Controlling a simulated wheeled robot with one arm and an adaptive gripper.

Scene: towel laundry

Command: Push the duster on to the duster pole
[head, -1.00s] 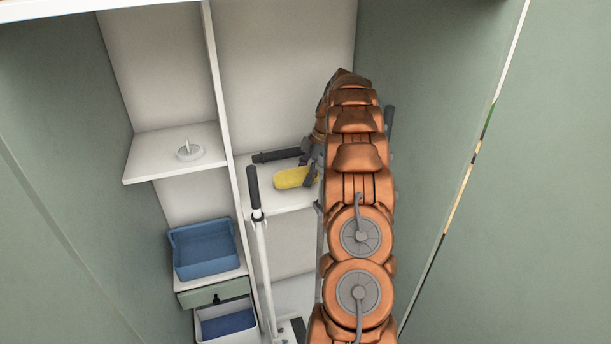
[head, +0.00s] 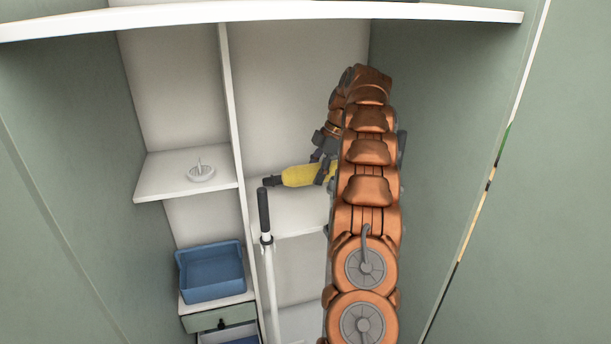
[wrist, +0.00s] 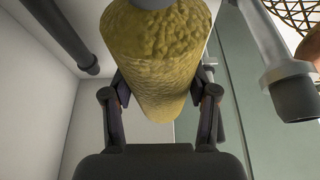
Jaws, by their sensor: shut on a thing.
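The yellow duster (head: 304,176) is held in my gripper (head: 328,166) in front of the cupboard's middle bay. In the wrist view, the textured duster (wrist: 158,60) lies between the two fingers of my gripper (wrist: 161,92), with a grey end at the top edge. A dark rod end (head: 271,181) sticks out left of the duster in the head view; the duster seems to cover the rest. An upright white pole (head: 268,265) with a black grip stands in front of the divider. I cannot tell which is the duster pole, and no joining with the duster is visible.
A white shelf (head: 280,215) lies below the duster. A blue tray (head: 213,270) and a small white spiked holder (head: 201,171) sit to the left. The wrist view shows a dark rod (wrist: 66,35) at left and a grey tube with dark end (wrist: 290,88) at right.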

